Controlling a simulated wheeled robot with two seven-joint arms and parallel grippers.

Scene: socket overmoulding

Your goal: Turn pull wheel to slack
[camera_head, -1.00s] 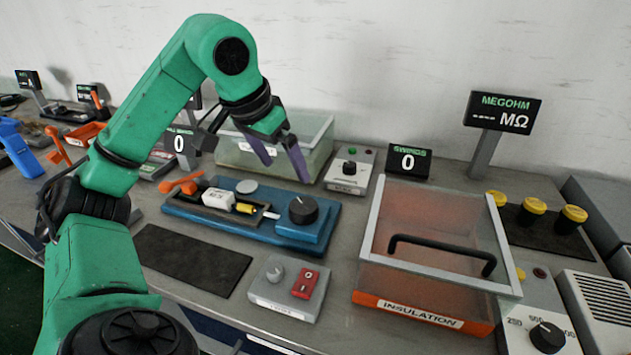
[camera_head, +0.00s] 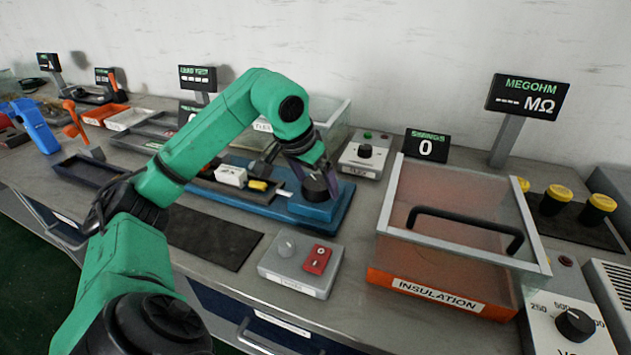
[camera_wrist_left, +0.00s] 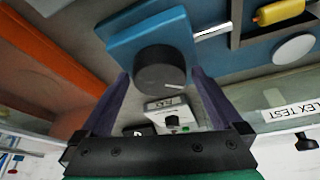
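The pull wheel, a round black knob (camera_head: 318,190), sits on the raised blue block at the right end of the blue fixture (camera_head: 345,207). In the left wrist view the wheel (camera_wrist_left: 158,70) shows a white pointer mark near its rim. My left gripper (camera_head: 312,172) is over the wheel, its purple fingers apart. In the left wrist view the fingers of the left gripper (camera_wrist_left: 161,75) stand on either side of the wheel, with narrow gaps; firm contact does not show. My right gripper is not in view.
A white block (camera_head: 231,176) and a yellow part (camera_head: 258,185) lie in the fixture's slot. A grey switch box (camera_head: 300,262) stands in front. The insulation box (camera_head: 440,290) with its black handle is to the right. A clear bin stands behind.

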